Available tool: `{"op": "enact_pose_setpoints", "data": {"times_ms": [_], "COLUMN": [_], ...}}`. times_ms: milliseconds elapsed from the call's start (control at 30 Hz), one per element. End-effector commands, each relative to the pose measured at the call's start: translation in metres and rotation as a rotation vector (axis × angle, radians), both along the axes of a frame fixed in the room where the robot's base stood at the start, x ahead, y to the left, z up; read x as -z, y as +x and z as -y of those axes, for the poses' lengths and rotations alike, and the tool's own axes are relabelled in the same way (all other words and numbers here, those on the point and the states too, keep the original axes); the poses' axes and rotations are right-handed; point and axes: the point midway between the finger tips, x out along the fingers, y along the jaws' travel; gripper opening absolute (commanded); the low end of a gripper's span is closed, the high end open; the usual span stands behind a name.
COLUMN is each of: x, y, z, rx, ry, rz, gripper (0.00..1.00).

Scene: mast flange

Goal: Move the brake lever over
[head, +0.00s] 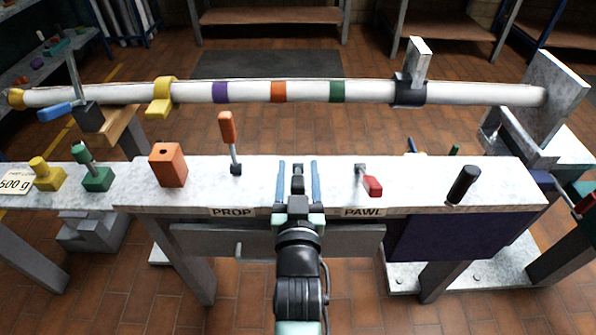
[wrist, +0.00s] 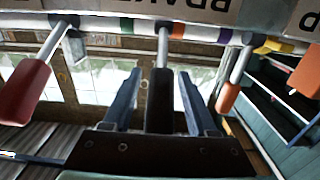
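The brake lever has a black handle (wrist: 160,100) on a grey shaft, and the upside-down sign (wrist: 215,8) above it in the wrist view reads BRAKE. My gripper (wrist: 159,76) is open, with one blue finger on each side of the black handle and a visible gap on both sides. In the head view my gripper (head: 298,164) is over the middle of the bench, and a dark part of the lever (head: 298,183) shows between the fingers. The lever's foot is hidden there by my gripper.
An orange-handled lever (head: 228,130) stands left, above the PROP label (head: 232,212). A red-handled lever (head: 373,187) is right, by the PAWL label (head: 363,212). A black-handled lever (head: 463,185) leans further right. An orange block (head: 167,165) stands left. A long white mast (head: 310,92) lies behind.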

Motion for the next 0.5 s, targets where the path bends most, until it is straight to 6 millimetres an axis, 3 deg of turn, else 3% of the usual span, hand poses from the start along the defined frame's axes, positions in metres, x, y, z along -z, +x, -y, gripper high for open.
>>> {"op": "enact_pose_setpoints", "data": {"times_ms": [33,300,500], "x": [0.0000,0.0000,0.0000], "y": [-0.0001,-0.0003,-0.0003], "z": [0.0000,-0.0001,-0.0001], "rx": [0.000,0.000,0.000], "ry": [0.000,0.000,0.000], "rz": [0.000,0.000,0.000], "gripper": [0.47,0.00,0.00]}}
